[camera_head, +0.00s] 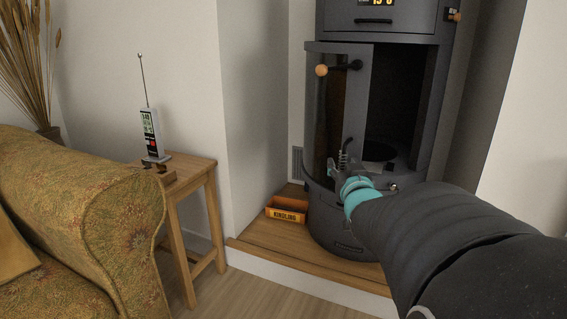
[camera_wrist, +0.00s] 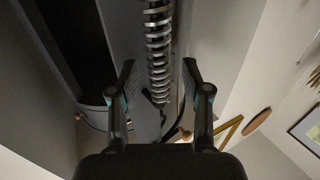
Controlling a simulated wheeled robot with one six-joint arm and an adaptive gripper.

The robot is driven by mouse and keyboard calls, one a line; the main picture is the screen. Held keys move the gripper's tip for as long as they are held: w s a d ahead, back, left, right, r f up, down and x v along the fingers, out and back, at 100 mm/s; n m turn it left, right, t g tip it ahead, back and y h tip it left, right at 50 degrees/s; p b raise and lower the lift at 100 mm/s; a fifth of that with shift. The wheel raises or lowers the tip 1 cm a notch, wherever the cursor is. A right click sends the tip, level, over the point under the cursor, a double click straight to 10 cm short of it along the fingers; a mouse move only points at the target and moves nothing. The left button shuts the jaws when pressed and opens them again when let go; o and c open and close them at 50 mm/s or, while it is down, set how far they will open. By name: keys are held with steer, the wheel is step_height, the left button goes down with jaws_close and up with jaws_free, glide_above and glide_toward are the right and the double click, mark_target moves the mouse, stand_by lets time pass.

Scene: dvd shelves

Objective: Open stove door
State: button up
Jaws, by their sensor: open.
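The dark grey stove (camera_head: 337,222) stands in the alcove, its firebox (camera_head: 393,105) dark and exposed. The glass-paned stove door (camera_head: 340,95) stands open, swung out on the left of the opening. A rod with a round wooden knob (camera_head: 321,70) is at the door's top. A metal coil (camera_head: 343,156) shows low by the door. My gripper (camera_head: 340,170) is just in front of it, low at the opening. In the wrist view my gripper (camera_wrist: 158,72) is open, with the coil (camera_wrist: 158,45) between its fingers; I cannot tell whether they touch.
An orange kindling box (camera_head: 287,210) sits on the wooden hearth (camera_head: 285,238) left of the stove. A side table (camera_head: 185,178) holds a radio-like device (camera_head: 152,133) with an antenna. A patterned sofa (camera_head: 75,215) fills the lower left. White walls flank the alcove.

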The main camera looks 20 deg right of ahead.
steer(key=v, duration=0.6)
steer(key=shift+s, duration=0.2)
steer(key=shift+a, duration=0.1)
